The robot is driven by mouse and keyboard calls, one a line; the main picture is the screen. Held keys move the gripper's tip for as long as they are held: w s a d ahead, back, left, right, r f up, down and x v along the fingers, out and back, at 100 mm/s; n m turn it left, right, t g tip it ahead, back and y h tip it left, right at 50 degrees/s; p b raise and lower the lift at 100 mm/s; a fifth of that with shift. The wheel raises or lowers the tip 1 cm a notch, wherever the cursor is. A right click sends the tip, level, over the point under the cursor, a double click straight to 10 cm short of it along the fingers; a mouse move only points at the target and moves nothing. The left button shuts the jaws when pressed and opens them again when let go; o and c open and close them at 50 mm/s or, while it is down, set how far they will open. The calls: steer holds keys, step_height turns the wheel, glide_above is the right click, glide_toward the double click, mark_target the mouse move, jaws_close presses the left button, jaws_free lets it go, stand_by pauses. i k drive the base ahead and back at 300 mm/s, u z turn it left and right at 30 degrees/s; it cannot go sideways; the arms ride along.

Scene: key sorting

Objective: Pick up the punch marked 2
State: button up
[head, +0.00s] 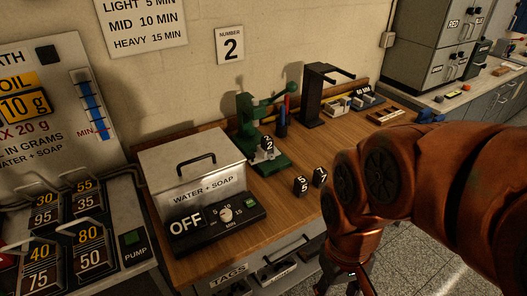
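A small dark block with a white 2, the punch marked 2 (267,144), stands upright at the green press (250,125) on the wooden bench. I cannot tell whether it is fixed in the press or just stands on its base. Two similar dark punches, marked 5 (300,186) and 7 (320,177), stand on the bench to the right and nearer. My gripper (345,284) hangs at the bottom of the view, in front of the bench and well away from the punch marked 2. Its fingertips are cut off or too dark to read.
A metal box labelled WATER + SOAP (190,165) with a control panel (215,222) stands left of the press. A black stand (312,95) is behind to the right. My orange arm covers the right side. Bench (275,205) between box and punches is clear.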

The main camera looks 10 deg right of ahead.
mark_target(267, 142)
steer(key=z, duration=2.15)
steer(key=i, duration=2.05)
steer(key=u, duration=3.95)
steer(key=i, duration=0.35)
